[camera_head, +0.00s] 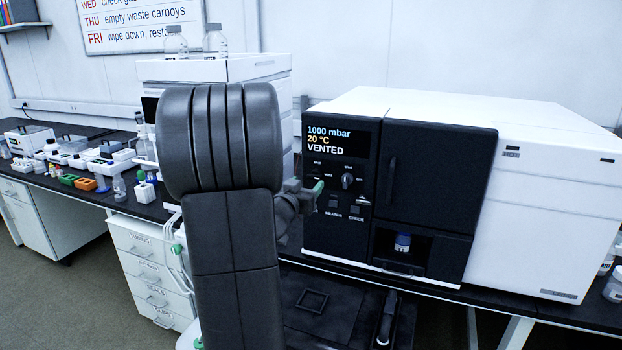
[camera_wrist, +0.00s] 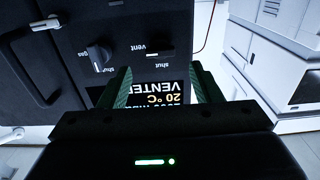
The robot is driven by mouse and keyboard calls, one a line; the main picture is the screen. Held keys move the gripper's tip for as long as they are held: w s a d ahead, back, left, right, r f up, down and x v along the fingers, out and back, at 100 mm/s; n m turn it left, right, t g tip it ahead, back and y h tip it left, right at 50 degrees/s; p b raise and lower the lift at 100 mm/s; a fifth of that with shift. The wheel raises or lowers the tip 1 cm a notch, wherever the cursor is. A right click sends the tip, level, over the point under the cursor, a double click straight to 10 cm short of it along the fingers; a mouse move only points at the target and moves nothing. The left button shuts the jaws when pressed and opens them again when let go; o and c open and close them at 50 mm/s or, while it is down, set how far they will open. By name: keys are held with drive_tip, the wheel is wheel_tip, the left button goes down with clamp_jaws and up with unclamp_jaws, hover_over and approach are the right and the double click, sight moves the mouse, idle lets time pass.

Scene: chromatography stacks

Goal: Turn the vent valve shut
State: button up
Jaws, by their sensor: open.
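The black front panel (camera_head: 340,222) of the white instrument has a screen (camera_head: 338,141) reading 1000 mbar, 20 °C, VENTED. In the wrist view the panel appears upside down. The dark vent valve knob (camera_wrist: 160,43) sits by the words "vent" and "shut"; its exact pointer direction is hard to make out. A second knob, the gas knob (camera_wrist: 97,55), is left of it and also shows in the head view (camera_head: 347,181). My gripper (camera_wrist: 160,70) is open and empty, its green-padded fingers straddling the line to the vent knob, apparently short of it. In the head view my gripper (camera_head: 317,187) covers that knob.
A dark door (camera_head: 436,175) with a handle is right of the panel, above a recess holding a small vial (camera_head: 402,242). A white instrument (camera_head: 230,68) with bottles on top stands at left. Drawers (camera_head: 150,270) are below the bench. Small labware crowds the left bench.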

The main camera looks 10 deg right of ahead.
sight(313, 176)
drive_tip(key=x, duration=0.4)
drive_tip(key=shift+w+d, duration=0.25)
drive_tip(key=shift+w, duration=0.1)
drive_tip(key=c, duration=1)
